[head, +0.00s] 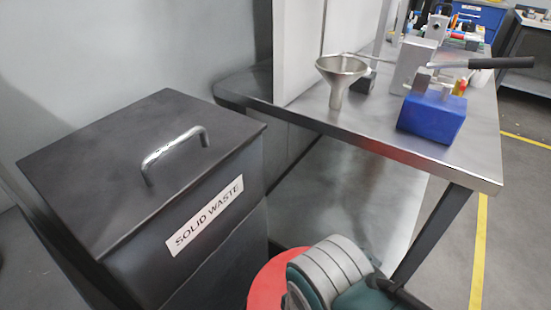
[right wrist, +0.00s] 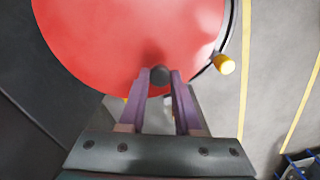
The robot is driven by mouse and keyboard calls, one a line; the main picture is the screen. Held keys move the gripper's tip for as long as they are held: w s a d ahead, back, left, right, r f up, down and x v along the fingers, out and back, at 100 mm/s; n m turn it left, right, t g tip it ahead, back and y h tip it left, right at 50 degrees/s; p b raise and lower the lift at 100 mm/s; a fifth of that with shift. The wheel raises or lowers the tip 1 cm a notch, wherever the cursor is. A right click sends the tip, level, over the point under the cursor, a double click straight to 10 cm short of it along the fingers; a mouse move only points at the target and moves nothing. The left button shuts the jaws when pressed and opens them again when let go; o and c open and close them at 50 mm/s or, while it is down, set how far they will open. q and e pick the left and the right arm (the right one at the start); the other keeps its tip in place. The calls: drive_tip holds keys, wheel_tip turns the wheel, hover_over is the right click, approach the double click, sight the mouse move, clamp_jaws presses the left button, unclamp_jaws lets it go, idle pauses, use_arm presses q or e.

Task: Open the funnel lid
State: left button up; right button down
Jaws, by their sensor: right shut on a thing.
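The red round lid (right wrist: 130,35) fills the top of the right wrist view. It also shows in the head view (head: 264,283) at the bottom, partly covered by my right arm. A dark round knob (right wrist: 160,75) sits near its lower edge. My right gripper (right wrist: 160,78) has its two purple fingers on either side of this knob and is shut on it. A yellow-tipped piece (right wrist: 224,64) stands beside the lid's right rim. The lid looks closed, but what lies under it is hidden. My left gripper is in neither view.
A dark bin (head: 100,180) labelled SOLID WASTE, with a metal handle (head: 173,150), stands at left. A steel table (head: 470,160) at right carries a metal funnel (head: 341,72) and a blue block (head: 432,117). Open floor with yellow lines lies further right.

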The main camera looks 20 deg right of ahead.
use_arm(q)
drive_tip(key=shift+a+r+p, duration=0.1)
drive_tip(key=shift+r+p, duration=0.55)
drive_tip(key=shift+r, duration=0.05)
use_arm(e)
drive_tip(key=shift+w+d+r, duration=0.1)
drive_tip(key=shift+d+r, duration=0.1)
drive_tip(key=shift+r, duration=0.55)
drive_tip(key=r+y, duration=0.1)
drive_tip(key=w+d+r+g+p, duration=0.1)
drive_tip(key=r+g+y+p, duration=0.1)
drive_tip(key=r, duration=0.1)
drive_tip(key=shift+w+d+y, duration=0.2)
drive_tip(key=shift+d+y, duration=0.1)
use_arm(q)
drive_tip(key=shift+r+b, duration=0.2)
drive_tip(key=shift+b, duration=0.6)
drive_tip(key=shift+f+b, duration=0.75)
use_arm(e)
drive_tip(key=shift+w+d+r+g+y, duration=0.4)
drive_tip(key=shift+d+r+y, duration=0.15)
drive_tip(key=shift+r, duration=0.2)
drive_tip(key=shift+w+d+r+g+y, duration=0.4)
drive_tip(key=shift+d+r+y, duration=0.1)
drive_tip(key=shift+r, duration=0.2)
drive_tip(key=shift+w+d+r+g+y, duration=0.45)
drive_tip(key=shift+d+r, duration=0.1)
drive_tip(key=shift+r, duration=0.2)
